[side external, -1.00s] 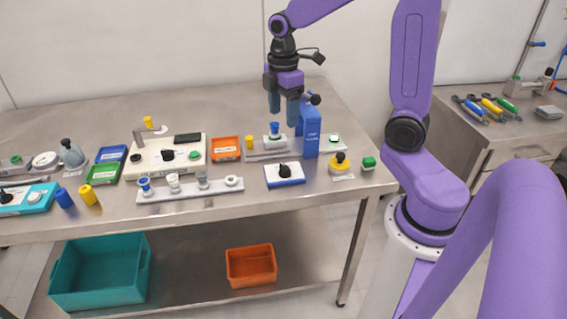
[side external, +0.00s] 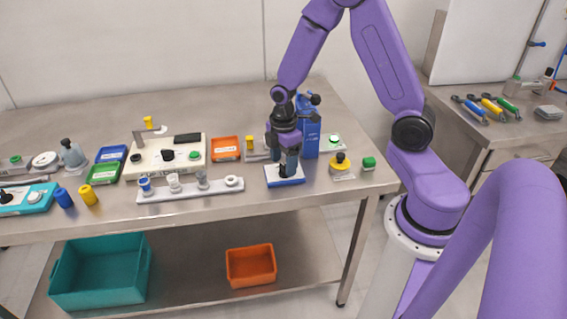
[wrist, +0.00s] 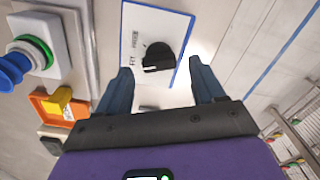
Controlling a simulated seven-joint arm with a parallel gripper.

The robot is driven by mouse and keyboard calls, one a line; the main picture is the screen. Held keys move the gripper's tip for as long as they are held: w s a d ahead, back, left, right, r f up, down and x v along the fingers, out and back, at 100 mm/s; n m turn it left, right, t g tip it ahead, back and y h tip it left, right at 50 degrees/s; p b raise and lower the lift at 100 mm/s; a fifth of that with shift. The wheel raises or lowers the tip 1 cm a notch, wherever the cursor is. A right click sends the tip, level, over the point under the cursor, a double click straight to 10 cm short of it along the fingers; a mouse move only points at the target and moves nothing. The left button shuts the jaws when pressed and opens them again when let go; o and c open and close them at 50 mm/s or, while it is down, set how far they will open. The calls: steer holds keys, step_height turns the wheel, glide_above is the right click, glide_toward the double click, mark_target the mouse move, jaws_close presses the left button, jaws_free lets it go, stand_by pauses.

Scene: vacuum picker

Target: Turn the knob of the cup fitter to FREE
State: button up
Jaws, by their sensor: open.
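The black knob (wrist: 158,57) sits on a white plate with a blue edge (wrist: 170,20). The words FIT and FREE are printed beside it in the wrist view. The knob's white mark lies at its lower left in that view, on the FIT side. In the side view the plate (side external: 271,183) lies at the front of the table, and my gripper hides the knob. My gripper (side external: 289,172) points down over the plate. In the wrist view its open fingers (wrist: 160,68) stand either side of the knob with gaps; contact cannot be told. The blue cup fitter tower (side external: 310,138) stands just behind.
A white rail of cups (side external: 215,188) lies to the left. An orange tray (side external: 225,148) is behind left. Bare steel table shows in front of the plate.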

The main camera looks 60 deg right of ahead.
steer(key=shift+f, duration=0.65)
steer(key=c, duration=1.1)
steer(key=shift+o, duration=0.2)
steer(key=shift+m, duration=0.4)
steer(key=m, duration=0.3)
steer(key=shift+w+m, duration=0.1)
steer(key=shift+m, duration=0.2)
steer(key=shift+d+m, duration=0.15)
steer(key=shift+m, duration=2.15)
steer(key=o, duration=1.1)
steer(key=shift+c, duration=0.2)
